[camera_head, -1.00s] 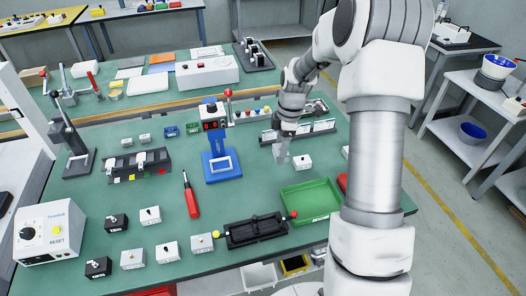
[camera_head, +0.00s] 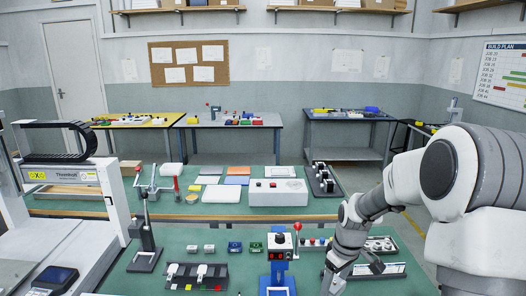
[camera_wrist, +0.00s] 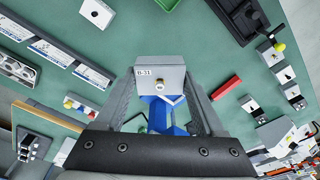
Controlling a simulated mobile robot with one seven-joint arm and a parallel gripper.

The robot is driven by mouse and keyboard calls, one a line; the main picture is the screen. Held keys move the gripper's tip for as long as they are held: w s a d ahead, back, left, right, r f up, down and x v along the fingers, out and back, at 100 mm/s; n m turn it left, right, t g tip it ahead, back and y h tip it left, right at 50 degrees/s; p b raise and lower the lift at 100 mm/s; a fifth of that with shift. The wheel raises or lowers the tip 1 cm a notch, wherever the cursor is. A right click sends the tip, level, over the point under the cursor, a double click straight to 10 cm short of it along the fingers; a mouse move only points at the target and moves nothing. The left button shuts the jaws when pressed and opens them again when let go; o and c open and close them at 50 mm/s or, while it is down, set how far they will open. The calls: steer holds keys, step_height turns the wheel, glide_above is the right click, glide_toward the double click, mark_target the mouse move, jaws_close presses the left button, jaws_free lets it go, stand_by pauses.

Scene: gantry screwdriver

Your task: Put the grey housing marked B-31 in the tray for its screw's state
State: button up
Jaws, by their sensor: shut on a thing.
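A light grey housing marked B-31 (camera_wrist: 172,70) is held between the fingers of my gripper (camera_wrist: 162,88) in the wrist view. A small round mark shows on its face, but I cannot tell the screw's state from it. In the head view my gripper (camera_head: 332,284) is low at the bottom edge, right of the blue stand (camera_head: 277,284), and the housing is not discernible there. A green edge (camera_wrist: 168,4), perhaps of a tray, shows at the top of the wrist view. No full tray for the housing is in view now.
Racks with white labels (camera_head: 375,270) lie right of my gripper. A black fixture (camera_head: 196,275) and a lever press (camera_head: 145,252) stand left.

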steer(key=a+r+m, duration=0.1)
steer(key=a+r+m+p, duration=0.1)
steer(key=m, duration=0.1)
steer(key=shift+s+a+r+m, duration=0.25)
steer(key=shift+s+r+m, duration=0.05)
steer(key=a+m, duration=0.1)
steer(key=a+r+m+p, duration=0.1)
steer(key=m, duration=0.1)
steer(key=shift+s+r+h+p, duration=0.2)
steer(key=shift+s+h+p, duration=0.1)
steer(key=shift+s+h, duration=0.1)
steer(key=shift+d, duration=0.1)
